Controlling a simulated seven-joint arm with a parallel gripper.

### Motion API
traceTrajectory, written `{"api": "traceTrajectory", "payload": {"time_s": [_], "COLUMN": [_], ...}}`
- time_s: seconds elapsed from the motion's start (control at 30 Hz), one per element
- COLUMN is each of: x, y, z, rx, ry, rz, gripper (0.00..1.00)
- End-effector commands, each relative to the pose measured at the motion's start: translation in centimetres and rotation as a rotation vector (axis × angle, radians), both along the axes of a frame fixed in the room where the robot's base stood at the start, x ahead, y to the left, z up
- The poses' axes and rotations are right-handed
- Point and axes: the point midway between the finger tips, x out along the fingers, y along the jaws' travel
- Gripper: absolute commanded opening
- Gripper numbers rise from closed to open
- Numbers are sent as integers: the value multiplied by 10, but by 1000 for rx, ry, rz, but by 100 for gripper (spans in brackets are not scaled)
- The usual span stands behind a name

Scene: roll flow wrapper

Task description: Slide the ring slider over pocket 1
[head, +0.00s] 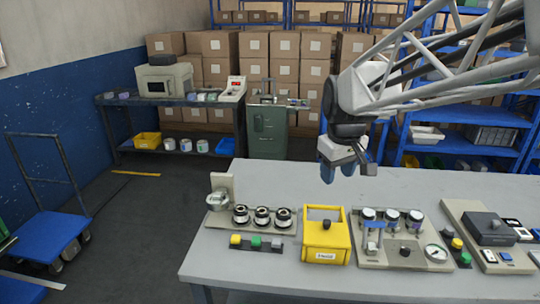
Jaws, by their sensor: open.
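My gripper (340,172) hangs above the back edge of the table, behind the yellow box. Its jaws are open, with nothing seen between them, and it touches nothing on the table. I cannot tell for sure which part is the ring slider or which place is pocket 1. A left board (222,226) carries three dark round pieces with pale rings (262,216) in a row. A right board (375,258) carries three similar round pieces (391,217), a small blue-topped stand (374,228), a dark knob (405,250) and a dial (435,253).
A yellow box (326,238) stands between the boards. Coloured buttons (256,242) sit before the left board. At right is a board with a dark grey box (487,228). The table's back strip (420,185) is clear.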

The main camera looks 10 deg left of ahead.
Motion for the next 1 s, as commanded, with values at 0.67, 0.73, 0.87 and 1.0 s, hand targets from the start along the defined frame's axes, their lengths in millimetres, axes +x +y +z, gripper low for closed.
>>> {"api": "traceTrajectory", "payload": {"time_s": [0.67,0.73,0.87,1.0], "x": [145,158,182,206], "y": [119,134,161,191], "z": [-28,-33,-45,-60], "rx": [-40,-44,-51,-57], "ry": [49,53,62,71], "rz": [371,410,482,558], "gripper": [49,49,49,49]}}
